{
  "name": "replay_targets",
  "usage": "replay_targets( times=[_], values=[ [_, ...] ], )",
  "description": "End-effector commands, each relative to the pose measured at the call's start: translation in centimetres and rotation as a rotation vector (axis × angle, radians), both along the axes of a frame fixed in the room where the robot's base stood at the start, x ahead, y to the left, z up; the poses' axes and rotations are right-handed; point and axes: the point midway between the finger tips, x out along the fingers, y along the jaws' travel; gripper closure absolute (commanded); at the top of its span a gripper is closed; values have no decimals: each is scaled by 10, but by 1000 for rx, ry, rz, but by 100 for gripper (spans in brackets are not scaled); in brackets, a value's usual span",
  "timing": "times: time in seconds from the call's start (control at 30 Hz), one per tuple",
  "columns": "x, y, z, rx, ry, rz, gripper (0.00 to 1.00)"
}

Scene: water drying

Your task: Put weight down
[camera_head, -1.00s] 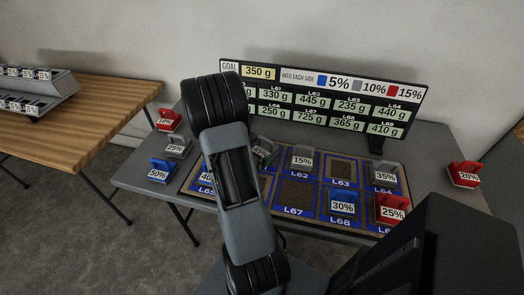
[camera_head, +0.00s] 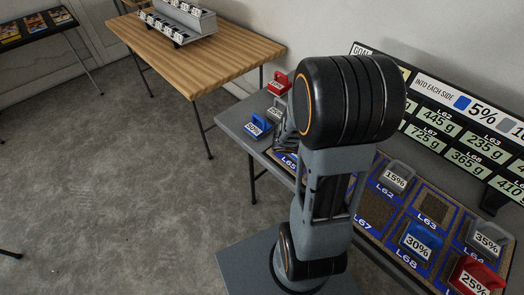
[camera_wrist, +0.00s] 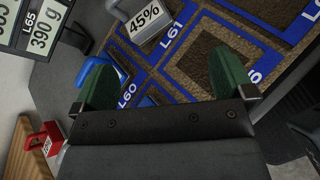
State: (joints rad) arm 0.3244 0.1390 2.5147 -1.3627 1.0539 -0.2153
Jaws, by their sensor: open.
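My gripper (camera_wrist: 165,78) shows in the wrist view with two green fingers spread wide apart, over the blue-lined mat (camera_wrist: 180,75). A blue weight (camera_wrist: 122,72) is partly hidden beside and behind the left finger. I cannot tell whether they touch. A grey 45% weight (camera_wrist: 143,20) sits at the top of that view, beyond the fingers. In the head view my arm hides the gripper. Grey 15% (camera_head: 394,178) and 35% (camera_head: 486,238) weights, a blue 30% weight (camera_head: 421,241) and a red 25% weight (camera_head: 474,277) stand on the mat.
A blue 50% weight (camera_head: 257,127), a grey 25% weight and a red weight (camera_head: 278,83) stand at the table's left end. The goal board (camera_head: 450,110) rises behind the mat. A wooden table (camera_head: 215,60) holds a grey rack (camera_head: 178,22). The floor at left is clear.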

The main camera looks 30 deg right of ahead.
Motion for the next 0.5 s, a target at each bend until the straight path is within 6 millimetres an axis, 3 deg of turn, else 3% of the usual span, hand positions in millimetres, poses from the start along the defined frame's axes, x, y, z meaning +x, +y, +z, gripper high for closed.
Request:
replay_targets(
  times=[0.03,0.2,0.4,0.5],
  values=[
    [2,19,12,48,-130,-83,0],
    [6,92,32,304,-511,-370,0],
    [19,174,59,644,-807,-615,0],
    [22,203,73,778,-884,-696,0]
  ],
)
